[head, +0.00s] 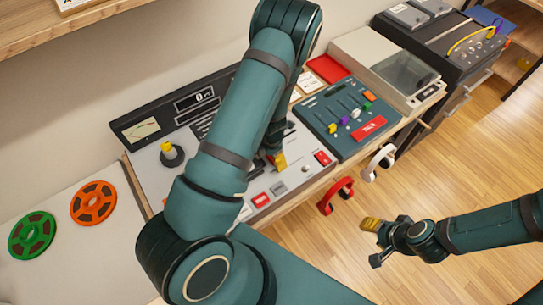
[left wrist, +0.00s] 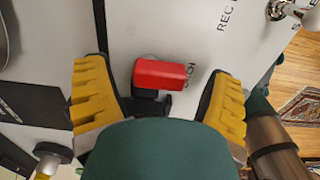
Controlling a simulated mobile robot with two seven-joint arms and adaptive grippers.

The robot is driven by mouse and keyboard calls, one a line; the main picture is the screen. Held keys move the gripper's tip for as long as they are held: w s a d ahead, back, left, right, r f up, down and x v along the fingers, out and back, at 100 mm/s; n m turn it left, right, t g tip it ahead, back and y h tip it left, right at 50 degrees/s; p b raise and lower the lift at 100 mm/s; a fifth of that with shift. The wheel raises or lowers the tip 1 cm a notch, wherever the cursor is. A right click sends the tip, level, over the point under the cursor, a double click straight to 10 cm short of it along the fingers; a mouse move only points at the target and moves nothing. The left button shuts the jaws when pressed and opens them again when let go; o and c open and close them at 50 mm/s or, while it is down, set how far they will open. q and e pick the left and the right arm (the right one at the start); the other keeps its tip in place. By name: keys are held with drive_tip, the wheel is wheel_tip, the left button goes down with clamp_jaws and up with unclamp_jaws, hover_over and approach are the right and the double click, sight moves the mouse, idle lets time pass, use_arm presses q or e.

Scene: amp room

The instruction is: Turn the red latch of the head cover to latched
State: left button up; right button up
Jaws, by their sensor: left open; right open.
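The red latch (left wrist: 160,73) is a small red bar with a dark part beneath it, set on the light panel of the tape machine (head: 145,165). In the left wrist view it lies crosswise between the two yellow fingers of my left gripper (left wrist: 158,100), which is open around it with a gap on each side. In the head view my left gripper (head: 274,160) is over the machine's panel, mostly hidden by my arm, and I cannot make out the latch there. My right gripper (head: 374,243) is open and empty above the wooden floor.
Red buttons (head: 260,199) sit along the machine's front. A mixer (head: 345,105) with coloured sliders stands to its right. A green reel (head: 32,234) and an orange reel (head: 93,203) lie at left. Red headphones (head: 336,196) and white headphones (head: 378,162) hang at the bench edge.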

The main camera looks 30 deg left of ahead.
use_arm(q)
drive_tip(key=c, duration=1.2)
drive_tip(key=shift+m, duration=0.3)
drive_tip(key=m, duration=0.3)
drive_tip(key=shift+s+a, duration=0.1)
drive_tip(key=shift+s, duration=0.05)
drive_tip(key=shift+s+a+m+b, duration=0.15)
drive_tip(key=shift+m+b, duration=0.15)
drive_tip(key=shift+m, duration=1.6)
drive_tip(key=o, duration=1.2)
